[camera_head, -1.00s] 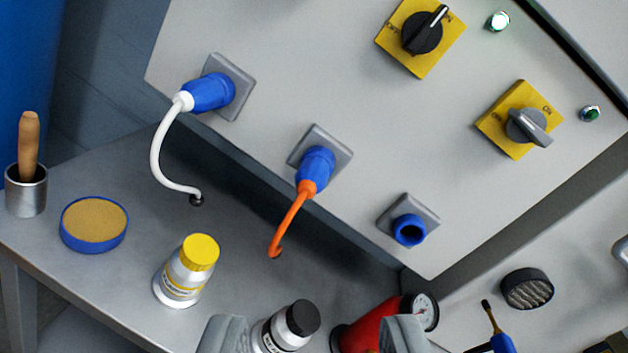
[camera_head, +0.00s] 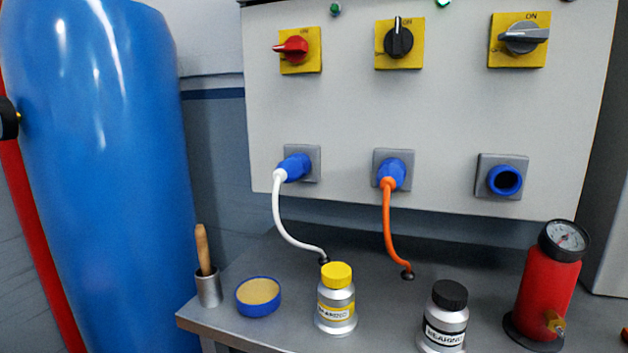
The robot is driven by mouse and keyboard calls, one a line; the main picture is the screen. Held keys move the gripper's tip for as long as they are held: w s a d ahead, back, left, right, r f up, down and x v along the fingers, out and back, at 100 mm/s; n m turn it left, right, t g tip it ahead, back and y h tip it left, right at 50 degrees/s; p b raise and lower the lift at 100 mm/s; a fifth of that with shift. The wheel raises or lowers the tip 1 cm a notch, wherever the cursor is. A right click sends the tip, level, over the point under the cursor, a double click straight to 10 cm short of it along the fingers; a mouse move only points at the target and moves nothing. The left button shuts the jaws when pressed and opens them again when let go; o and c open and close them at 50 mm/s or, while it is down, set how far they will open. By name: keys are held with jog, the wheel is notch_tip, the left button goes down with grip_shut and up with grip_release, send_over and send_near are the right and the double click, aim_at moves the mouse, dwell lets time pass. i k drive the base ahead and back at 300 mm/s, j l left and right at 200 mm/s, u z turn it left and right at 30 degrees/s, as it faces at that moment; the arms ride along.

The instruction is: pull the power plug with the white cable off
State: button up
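The blue power plug with the white cable (camera_head: 293,168) sits in the left socket (camera_head: 316,160) of the grey panel. Its white cable (camera_head: 278,213) hangs down to a black end on the bench. A second blue plug (camera_head: 392,174) with an orange cable (camera_head: 389,228) sits in the middle socket. The right socket (camera_head: 504,180) is empty. My gripper does not show in the current view.
The bench (camera_head: 268,333) holds a brush in a metal cup (camera_head: 208,288), a blue-rimmed tin (camera_head: 258,297), a yellow-capped bottle (camera_head: 336,300), a black-capped bottle (camera_head: 445,318) and a red gauge cylinder (camera_head: 543,290). Three switches line the panel (camera_head: 350,110). A blue tank (camera_head: 100,180) stands left.

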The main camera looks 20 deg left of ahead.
aim_at(289, 170)
jog(key=k+j, duration=0.1)
jog(key=j, duration=0.8)
jog(key=k+j, duration=0.15)
jog(key=j, duration=0.3)
jog(key=z, duration=0.05)
